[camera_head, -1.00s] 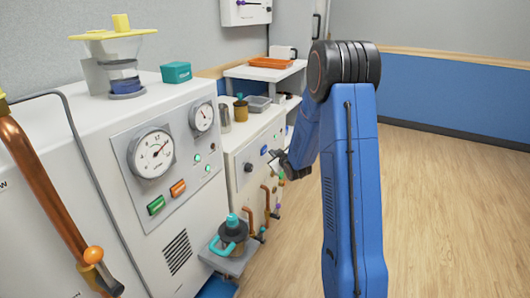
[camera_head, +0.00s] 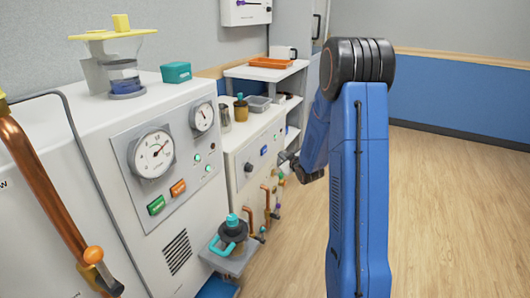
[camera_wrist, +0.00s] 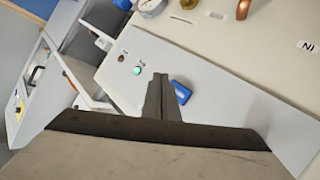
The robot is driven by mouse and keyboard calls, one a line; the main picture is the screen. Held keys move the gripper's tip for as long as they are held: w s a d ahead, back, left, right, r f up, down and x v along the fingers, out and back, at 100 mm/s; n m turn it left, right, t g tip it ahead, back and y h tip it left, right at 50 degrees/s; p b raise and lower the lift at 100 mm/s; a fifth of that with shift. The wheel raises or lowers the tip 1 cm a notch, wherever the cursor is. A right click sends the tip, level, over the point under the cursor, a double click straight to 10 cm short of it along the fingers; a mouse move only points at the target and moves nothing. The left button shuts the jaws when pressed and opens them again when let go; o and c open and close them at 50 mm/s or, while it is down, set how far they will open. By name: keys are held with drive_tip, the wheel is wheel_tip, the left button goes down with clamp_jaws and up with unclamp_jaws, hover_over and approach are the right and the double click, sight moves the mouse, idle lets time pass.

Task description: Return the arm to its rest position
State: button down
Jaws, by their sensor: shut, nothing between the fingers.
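My blue arm (camera_head: 360,190) stands upright at the right of the head view, bent at its dark top joint. Its forearm reaches down and away, behind the upper link. My gripper (camera_head: 281,156) is a small dark shape in front of the white cabinet. In the wrist view my gripper (camera_wrist: 160,78) shows its two fingers together, with nothing held between them. The front panel of a white machine, with a green light (camera_wrist: 137,71) and a blue part (camera_wrist: 181,92), lies beyond the fingertips.
The white machine (camera_head: 70,165) with gauges, copper pipe and buttons fills the left. A teal-handled pot (camera_head: 232,236) stands on its low ledge. The white cabinet (camera_head: 245,160) and a shelf with an orange tray (camera_head: 271,63) lie beyond. Wood floor (camera_head: 455,200) is clear at right.

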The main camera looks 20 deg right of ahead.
idle(0.5)
drive_tip(key=s+a+r+m+g+h, duration=0.1)
drive_tip(key=s+a+r+g, duration=0.1)
drive_tip(key=s+a+r, duration=0.6)
drive_tip(key=s+a+r+m+g, duration=0.25)
drive_tip(key=s+r, duration=0.25)
drive_tip(key=s, duration=0.5)
drive_tip(key=s+a+g+y, duration=0.1)
drive_tip(key=s+a, duration=0.5)
drive_tip(key=s, duration=1)
drive_tip(key=s+a+r+g+y, duration=0.1)
drive_tip(key=s+a+g, duration=0.3)
drive_tip(key=s, duration=1.2)
drive_tip(key=shift+a+r+m, duration=0.3)
drive_tip(key=shift+a+m, duration=0.15)
drive_tip(key=shift+a, duration=0.55)
